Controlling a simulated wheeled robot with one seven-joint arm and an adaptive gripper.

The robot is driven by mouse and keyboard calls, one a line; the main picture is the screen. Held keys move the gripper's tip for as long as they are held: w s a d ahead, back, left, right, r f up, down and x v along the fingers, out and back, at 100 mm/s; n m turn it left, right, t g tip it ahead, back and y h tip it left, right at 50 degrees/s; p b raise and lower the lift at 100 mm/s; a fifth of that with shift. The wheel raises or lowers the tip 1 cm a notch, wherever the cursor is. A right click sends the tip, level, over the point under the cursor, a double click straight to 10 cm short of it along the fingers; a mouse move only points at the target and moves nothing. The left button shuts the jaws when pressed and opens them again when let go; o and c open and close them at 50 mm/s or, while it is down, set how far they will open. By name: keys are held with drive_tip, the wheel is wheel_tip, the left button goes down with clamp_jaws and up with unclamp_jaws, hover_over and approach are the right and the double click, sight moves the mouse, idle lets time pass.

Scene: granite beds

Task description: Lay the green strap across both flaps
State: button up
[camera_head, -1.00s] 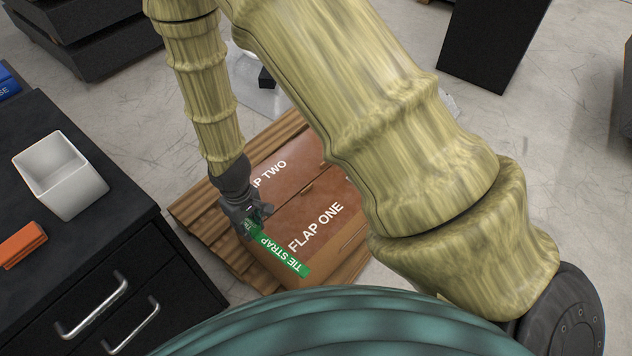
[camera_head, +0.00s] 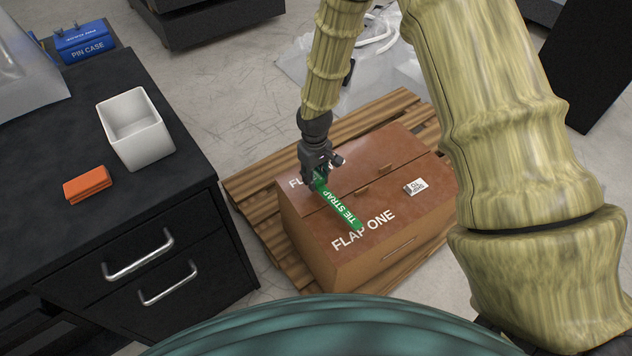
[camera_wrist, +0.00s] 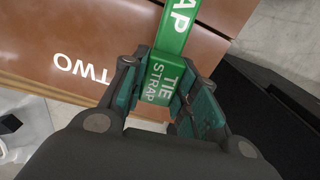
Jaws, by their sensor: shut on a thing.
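The brown carton has two closed top flaps, flap one (camera_head: 390,205) nearer and flap two (camera_head: 385,148) behind it, with a seam between. My gripper (camera_head: 318,176) is shut on one end of the green tie strap (camera_head: 342,206), above the left part of flap two. The strap stretches over the seam, and its free end is over flap one, beside the lettering. In the wrist view the strap (camera_wrist: 178,32) runs up from between my fingers (camera_wrist: 163,88). Whether it touches the flaps cannot be told. My gripper hides part of the flap two lettering.
The carton stands on a slatted wooden pallet (camera_head: 262,208). A dark drawer cabinet (camera_head: 160,215) at left carries a white open bin (camera_head: 140,140), an orange block (camera_head: 88,184) and a blue pin case (camera_head: 85,43). A white label (camera_head: 415,187) is on flap one.

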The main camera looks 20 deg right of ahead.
drive_tip(key=shift+w+d+f, duration=0.1)
drive_tip(key=shift+w+d, duration=0.25)
drive_tip(key=shift+w, duration=0.05)
drive_tip(key=shift+f+b, duration=0.3)
drive_tip(key=shift+f, duration=1.4)
drive_tip(key=shift+f, duration=0.15)
drive_tip(key=o, duration=1)
wheel_tip(320, 180, up, 12)
drive_tip(key=shift+r+p, duration=0.15)
drive_tip(key=shift+p, duration=0.7)
